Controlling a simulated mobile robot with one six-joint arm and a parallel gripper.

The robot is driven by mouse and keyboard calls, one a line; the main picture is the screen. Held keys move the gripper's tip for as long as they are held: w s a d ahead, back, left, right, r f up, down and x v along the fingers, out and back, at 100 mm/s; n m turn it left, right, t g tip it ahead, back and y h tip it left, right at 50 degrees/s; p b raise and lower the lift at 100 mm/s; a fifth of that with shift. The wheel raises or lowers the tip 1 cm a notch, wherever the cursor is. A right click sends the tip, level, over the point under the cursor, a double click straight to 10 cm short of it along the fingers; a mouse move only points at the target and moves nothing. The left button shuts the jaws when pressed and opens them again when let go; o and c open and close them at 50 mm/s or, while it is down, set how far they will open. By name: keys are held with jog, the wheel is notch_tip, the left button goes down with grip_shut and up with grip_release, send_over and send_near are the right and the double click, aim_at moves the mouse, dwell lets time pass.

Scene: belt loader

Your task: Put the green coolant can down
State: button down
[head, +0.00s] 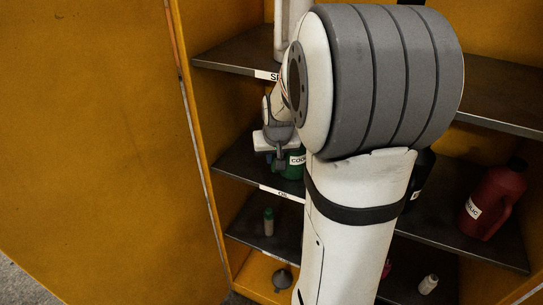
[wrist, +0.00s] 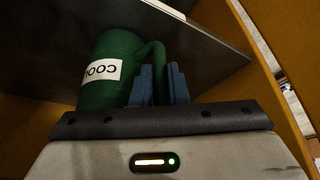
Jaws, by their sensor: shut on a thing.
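The green coolant can (head: 292,170) is in the yellow cabinet, at the left part of the middle shelf (head: 238,165). Its white label faces out, and my arm hides its right side. My gripper (head: 279,158) is at the can's left. In the wrist view the can (wrist: 112,88) appears upside down, and the blue fingers of my gripper (wrist: 161,84) are shut on its handle (wrist: 154,55). The can's base is at the dark shelf surface (wrist: 200,45). I cannot tell whether it touches.
A red jug (head: 490,200) stands on the right of the middle shelf, and a dark container (head: 423,170) is partly behind my arm. Below are a small green bottle (head: 268,222), a grey funnel (head: 282,279) and a white bottle (head: 428,284). The upper shelf (head: 235,52) is above.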

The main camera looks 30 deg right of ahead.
jog(key=shift+f, duration=0.15)
jog(key=shift+f, duration=0.15)
jog(key=c, duration=1.4)
grip_release()
jog(key=shift+r, duration=0.65)
jog(key=b+v, duration=0.1)
jog(key=v, duration=1)
jog(key=s+a+f+n+g+y, duration=0.1)
jog(key=s+a+f+n, duration=0.2)
jog(key=s+a+f, duration=0.4)
jog(key=s+a, duration=0.6)
jog(key=s, duration=0.2)
jog(key=shift+n, duration=0.3)
jog(key=shift+a, duration=0.1)
